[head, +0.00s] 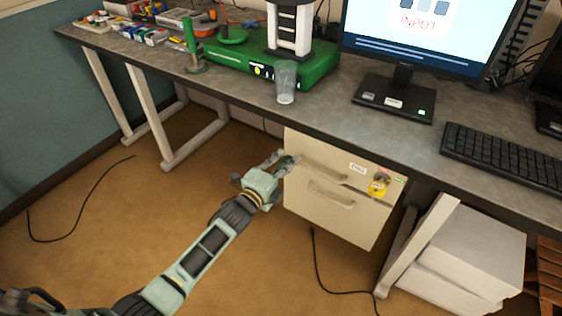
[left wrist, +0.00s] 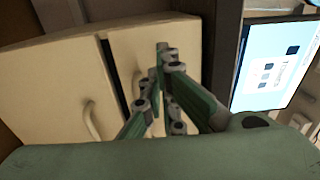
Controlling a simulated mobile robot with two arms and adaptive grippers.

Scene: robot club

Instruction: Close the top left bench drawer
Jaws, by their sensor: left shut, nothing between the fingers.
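A cream drawer unit hangs under the bench, with a top drawer (head: 318,157) and a lower drawer (head: 335,222), each with a bar handle. In the left wrist view the top drawer (left wrist: 180,40) is at right and the lower drawer (left wrist: 50,75) at left, with a dark gap between them. I cannot tell exactly how far the top drawer stands out. My left gripper (head: 291,160) is shut and empty, at the left end of the top drawer front. Its fingers (left wrist: 166,58) overlap the top drawer front in the wrist view; contact is unclear. My right gripper is out of view.
The grey bench top (head: 330,112) overhangs the drawers. A clear cup (head: 286,82) stands near its front edge. White boxes (head: 470,250) stand at right. Black cables (head: 316,262) lie on the otherwise open floor.

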